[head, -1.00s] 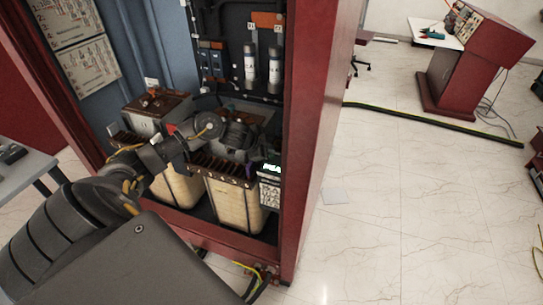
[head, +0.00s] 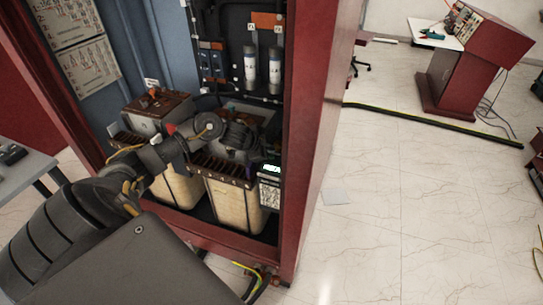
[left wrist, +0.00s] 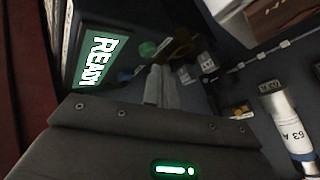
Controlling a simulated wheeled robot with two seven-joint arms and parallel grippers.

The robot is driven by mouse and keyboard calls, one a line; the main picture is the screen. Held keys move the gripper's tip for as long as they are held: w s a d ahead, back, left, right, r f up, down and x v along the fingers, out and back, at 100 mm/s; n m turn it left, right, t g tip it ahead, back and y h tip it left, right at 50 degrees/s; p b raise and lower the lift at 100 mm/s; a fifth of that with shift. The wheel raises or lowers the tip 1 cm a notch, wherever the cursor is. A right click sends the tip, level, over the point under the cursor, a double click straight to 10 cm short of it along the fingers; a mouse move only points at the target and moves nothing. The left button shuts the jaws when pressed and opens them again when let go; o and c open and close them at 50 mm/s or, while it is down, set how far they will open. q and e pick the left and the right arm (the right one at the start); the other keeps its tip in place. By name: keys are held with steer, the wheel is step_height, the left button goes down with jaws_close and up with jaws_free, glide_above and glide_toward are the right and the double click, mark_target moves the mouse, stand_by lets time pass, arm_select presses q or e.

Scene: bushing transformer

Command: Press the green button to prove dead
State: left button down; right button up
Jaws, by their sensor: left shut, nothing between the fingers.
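The meter unit (head: 270,185) with a small lit screen stands at the right front of the cabinet. In the left wrist view its green screen (left wrist: 97,60) reads READY. The green round button (left wrist: 148,48) is beside that screen, just beyond my fingertips. My left gripper (head: 255,153) reaches into the cabinet, just above and left of the unit. In the left wrist view its fingers (left wrist: 160,86) are together and empty. I cannot tell whether they touch the button. My right gripper is in neither view.
The red cabinet frame (head: 312,120) stands close at the right of my left arm. Transformer blocks (head: 232,203) stand below the arm, and white cylinders (head: 250,68) are behind it. The floor to the right is mostly clear.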

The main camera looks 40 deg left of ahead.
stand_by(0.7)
arm_select(q)
steer(key=shift+f, duration=0.45)
steer(key=shift+f+b, duration=0.3)
steer(key=shift+f, duration=0.2)
stand_by(0.4)
steer(key=shift+r, duration=0.15)
stand_by(0.3)
steer(key=shift+r+p, duration=0.8)
steer(key=shift+p, duration=0.3)
step_height(320, 180, up, 5)
steer(key=p, duration=0.5)
